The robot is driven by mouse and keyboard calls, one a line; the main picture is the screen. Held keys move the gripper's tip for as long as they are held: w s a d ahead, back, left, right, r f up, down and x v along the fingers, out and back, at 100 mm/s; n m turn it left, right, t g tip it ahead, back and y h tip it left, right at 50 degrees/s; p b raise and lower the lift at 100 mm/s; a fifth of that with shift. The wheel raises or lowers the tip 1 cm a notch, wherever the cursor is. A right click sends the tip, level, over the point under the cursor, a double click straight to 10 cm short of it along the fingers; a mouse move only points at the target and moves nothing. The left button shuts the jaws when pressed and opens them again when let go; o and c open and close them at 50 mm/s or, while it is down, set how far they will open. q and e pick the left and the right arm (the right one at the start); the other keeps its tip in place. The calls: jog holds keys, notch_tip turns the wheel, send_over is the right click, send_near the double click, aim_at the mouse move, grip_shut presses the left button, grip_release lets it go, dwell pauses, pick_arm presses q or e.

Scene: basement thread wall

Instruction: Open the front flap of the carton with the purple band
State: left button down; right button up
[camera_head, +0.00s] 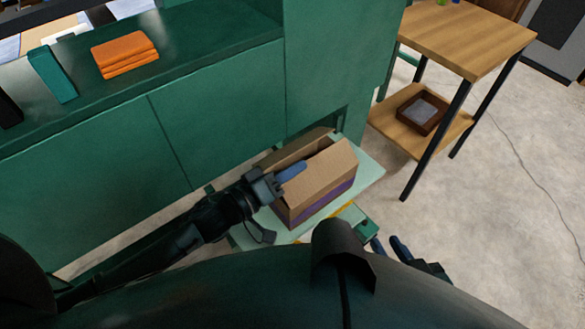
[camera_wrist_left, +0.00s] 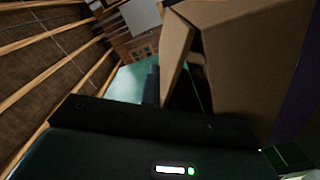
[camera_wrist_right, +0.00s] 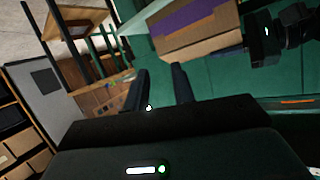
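The cardboard carton (camera_head: 318,187) with a purple band (camera_head: 328,204) low on its near side sits on a pale green board. A dark gap shows in its top between tan panels. My left gripper (camera_head: 292,171) is at the carton's top left, its blue finger over the gap. In the left wrist view a flap (camera_wrist_left: 174,48) stands against a dark finger; the other finger is hidden, so its grip is unclear. My right gripper (camera_head: 386,246) is open and empty, near and right of the carton. The carton (camera_wrist_right: 197,38) and purple band (camera_wrist_right: 188,14) also show in the right wrist view.
A green cabinet (camera_head: 215,115) stands behind the carton, with orange folded cloth (camera_head: 124,54) on top. A wooden table (camera_head: 468,38) with a lower shelf holding a brown tray (camera_head: 421,112) stands at right. The pale board (camera_head: 367,172) has little free room.

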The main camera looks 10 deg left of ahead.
pick_arm(q)
jog(key=shift+r, duration=0.1)
pick_arm(e)
jog(key=shift+r, duration=0.1)
